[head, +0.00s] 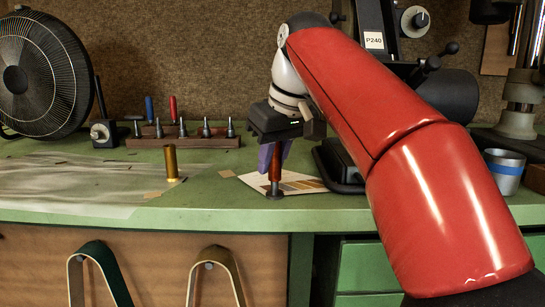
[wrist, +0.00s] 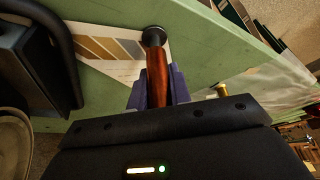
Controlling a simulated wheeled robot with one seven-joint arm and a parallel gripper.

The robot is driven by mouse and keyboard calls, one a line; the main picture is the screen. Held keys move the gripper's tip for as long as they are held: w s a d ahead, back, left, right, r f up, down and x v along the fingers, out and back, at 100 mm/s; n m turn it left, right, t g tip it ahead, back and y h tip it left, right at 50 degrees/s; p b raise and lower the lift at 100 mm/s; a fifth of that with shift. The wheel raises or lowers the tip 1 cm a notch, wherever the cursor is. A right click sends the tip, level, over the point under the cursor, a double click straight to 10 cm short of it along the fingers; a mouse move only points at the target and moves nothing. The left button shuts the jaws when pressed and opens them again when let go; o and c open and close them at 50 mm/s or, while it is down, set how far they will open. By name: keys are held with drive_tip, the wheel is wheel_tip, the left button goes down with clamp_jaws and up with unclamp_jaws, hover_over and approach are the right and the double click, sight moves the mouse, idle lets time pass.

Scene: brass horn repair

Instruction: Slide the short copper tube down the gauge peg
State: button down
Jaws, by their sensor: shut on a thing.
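My gripper (head: 274,160) points down at the bench's front, its purple fingers shut on the short copper tube (head: 274,177). The tube is red-brown and upright. It also shows between the fingers in the wrist view (wrist: 157,72). Directly below it is the gauge peg's dark round base (head: 275,195), which also shows in the wrist view (wrist: 153,35). The tube is in line with the peg, and a little dark stem shows under its lower end. The peg's upper part is hidden, so I cannot tell how far it sits inside the tube.
A brass tube (head: 171,165) stands upright to the left. A printed colour card (head: 300,183) lies behind the peg. A wooden rack (head: 183,142) of pegs and a fan (head: 40,75) are at the back left. A metal cup (head: 505,172) stands at the right.

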drive_tip(key=shift+f+b, duration=1.05)
drive_tip(key=shift+f, duration=0.3)
drive_tip(key=c, duration=1.2)
unclamp_jaws()
drive_tip(key=p+v, duration=0.3)
drive_tip(key=v, duration=0.4)
drive_tip(key=shift+r, duration=0.4)
drive_tip(key=shift+s, duration=0.1)
